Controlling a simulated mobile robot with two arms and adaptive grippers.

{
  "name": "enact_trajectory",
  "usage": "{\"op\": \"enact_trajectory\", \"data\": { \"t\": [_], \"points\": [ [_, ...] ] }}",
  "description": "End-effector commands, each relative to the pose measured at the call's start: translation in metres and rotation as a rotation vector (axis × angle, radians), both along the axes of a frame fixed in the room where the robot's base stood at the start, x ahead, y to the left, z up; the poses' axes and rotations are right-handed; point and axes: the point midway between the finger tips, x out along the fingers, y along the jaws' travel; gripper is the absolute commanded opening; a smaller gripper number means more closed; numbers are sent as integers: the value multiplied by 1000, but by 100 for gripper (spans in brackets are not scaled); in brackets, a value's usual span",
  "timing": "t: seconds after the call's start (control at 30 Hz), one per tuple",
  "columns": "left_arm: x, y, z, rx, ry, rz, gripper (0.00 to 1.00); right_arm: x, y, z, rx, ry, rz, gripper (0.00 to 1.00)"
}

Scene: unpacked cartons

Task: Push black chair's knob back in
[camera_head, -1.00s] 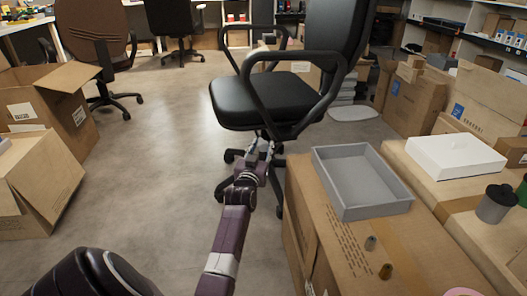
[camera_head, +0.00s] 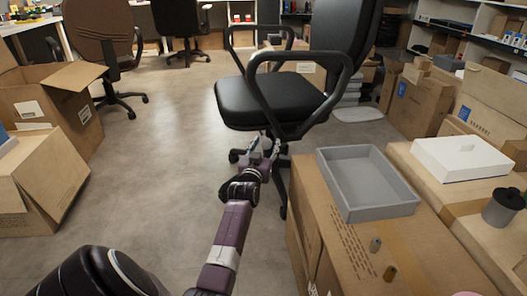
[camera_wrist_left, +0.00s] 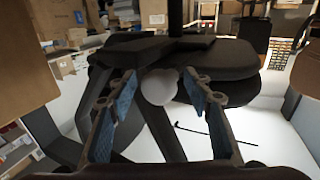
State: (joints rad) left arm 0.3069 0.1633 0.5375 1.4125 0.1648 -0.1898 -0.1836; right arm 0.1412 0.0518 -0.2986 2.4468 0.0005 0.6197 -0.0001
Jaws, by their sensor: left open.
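The black chair (camera_head: 275,96) stands upright in the middle of the head view, with looped armrests and a star base. My left gripper (camera_head: 262,150) is just below the front of its seat in the head view. In the left wrist view, my left gripper (camera_wrist_left: 160,108) is open, with blue pads on both fingers. A pale round knob (camera_wrist_left: 158,87) shows between the fingers in that view, in front of the dark chair parts. I cannot tell whether the fingers touch it. In the head view the knob is hard to make out by the gripper. My right gripper is not in view.
A carton (camera_head: 350,245) with a grey tray (camera_head: 368,207) on top stands close to the right of my left arm. Open cartons (camera_head: 45,165) stand at the left, beside a brown chair (camera_head: 100,45). The floor (camera_head: 165,150) between them is clear.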

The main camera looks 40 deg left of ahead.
Motion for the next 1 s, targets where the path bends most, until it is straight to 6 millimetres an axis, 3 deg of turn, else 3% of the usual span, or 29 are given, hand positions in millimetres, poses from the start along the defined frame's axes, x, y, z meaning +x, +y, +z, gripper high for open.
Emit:
{"op": "enact_trajectory", "data": {
  "t": [0.63,1.0],
  "points": [
    [-83,-50,-1,-2,1,-1,46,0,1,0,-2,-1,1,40],
    [-100,-60,0,-1,-1,-2,46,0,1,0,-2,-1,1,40]
  ]
}}
